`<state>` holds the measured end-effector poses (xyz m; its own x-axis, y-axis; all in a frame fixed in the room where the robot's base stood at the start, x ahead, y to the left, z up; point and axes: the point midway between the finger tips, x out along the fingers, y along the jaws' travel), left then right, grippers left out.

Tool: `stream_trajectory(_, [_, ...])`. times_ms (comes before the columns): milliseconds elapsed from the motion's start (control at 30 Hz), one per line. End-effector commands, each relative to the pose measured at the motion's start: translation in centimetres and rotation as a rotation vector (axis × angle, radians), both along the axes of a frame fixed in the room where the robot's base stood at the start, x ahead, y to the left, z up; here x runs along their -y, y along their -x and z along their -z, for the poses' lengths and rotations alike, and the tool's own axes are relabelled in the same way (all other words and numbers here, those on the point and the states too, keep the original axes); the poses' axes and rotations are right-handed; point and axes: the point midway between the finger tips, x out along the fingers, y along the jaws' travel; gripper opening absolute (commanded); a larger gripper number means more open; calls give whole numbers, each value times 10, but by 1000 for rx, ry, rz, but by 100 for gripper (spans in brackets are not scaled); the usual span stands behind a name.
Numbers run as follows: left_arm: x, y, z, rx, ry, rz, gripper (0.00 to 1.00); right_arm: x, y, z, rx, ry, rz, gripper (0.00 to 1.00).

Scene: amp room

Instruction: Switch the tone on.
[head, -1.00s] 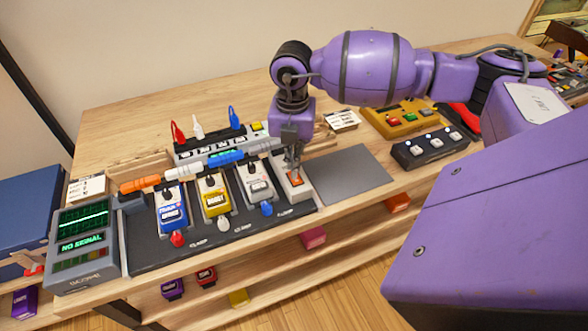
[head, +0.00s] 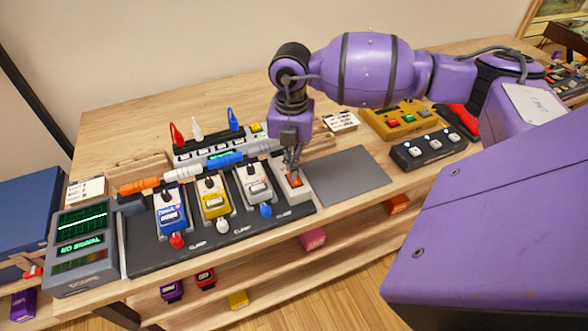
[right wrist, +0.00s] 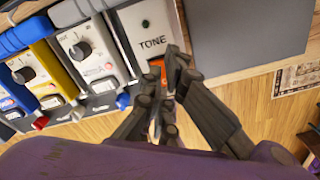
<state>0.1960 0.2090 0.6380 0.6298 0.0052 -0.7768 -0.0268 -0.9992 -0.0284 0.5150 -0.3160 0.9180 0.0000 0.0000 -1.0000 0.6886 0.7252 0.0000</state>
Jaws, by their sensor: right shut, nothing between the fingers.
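The tone unit (head: 297,196) is a pale grey box at the right end of the dark pedal board. My left gripper is not in view.
Blue (head: 170,211), yellow (head: 215,203) and grey (head: 254,184) pedals stand left of the tone unit, with coloured plugs. A scope (head: 82,245) at far left reads "NO SIGNAL". A grey mat (head: 350,176) to the right is bare. A black footswitch box (head: 430,150) lies beyond it.

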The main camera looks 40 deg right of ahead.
Motion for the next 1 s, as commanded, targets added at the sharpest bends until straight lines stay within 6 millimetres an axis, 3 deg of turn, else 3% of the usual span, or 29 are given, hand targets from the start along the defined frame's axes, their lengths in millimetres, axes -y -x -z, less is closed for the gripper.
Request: stream_trajectory(1000, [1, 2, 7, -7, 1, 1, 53, 0, 0, 12, -1, -1, 0, 0])
